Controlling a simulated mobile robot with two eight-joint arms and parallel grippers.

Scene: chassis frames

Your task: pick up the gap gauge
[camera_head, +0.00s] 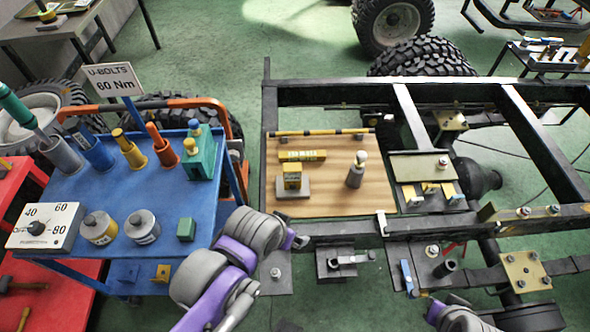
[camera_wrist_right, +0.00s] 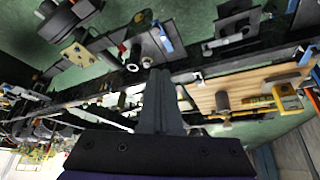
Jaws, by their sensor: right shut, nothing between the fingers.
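On the wooden board (camera_head: 335,200) lie a yellow lettered bar (camera_head: 303,156) and a yellow lettered block (camera_head: 292,178) on a grey base. I cannot tell for sure which one is the gap gauge. Yellow pieces (camera_wrist_right: 285,97) also show at the right of the right wrist view. My left gripper (camera_head: 299,241) is just in front of the board's near left edge, apart from both pieces; its fingers are too small to read. My right gripper (camera_wrist_right: 160,75) is shut and empty, pointing towards the frame and away from the yellow pieces. In the head view only part of my right arm shows, at the bottom.
A grey cylinder with a pale knob (camera_head: 355,175) stands on the board. Black chassis rails (camera_head: 430,90) surround it. A blue cart (camera_head: 160,200) with several coloured tools and a dial box (camera_head: 45,228) is at left. A small tray (camera_head: 420,168) is right of the board.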

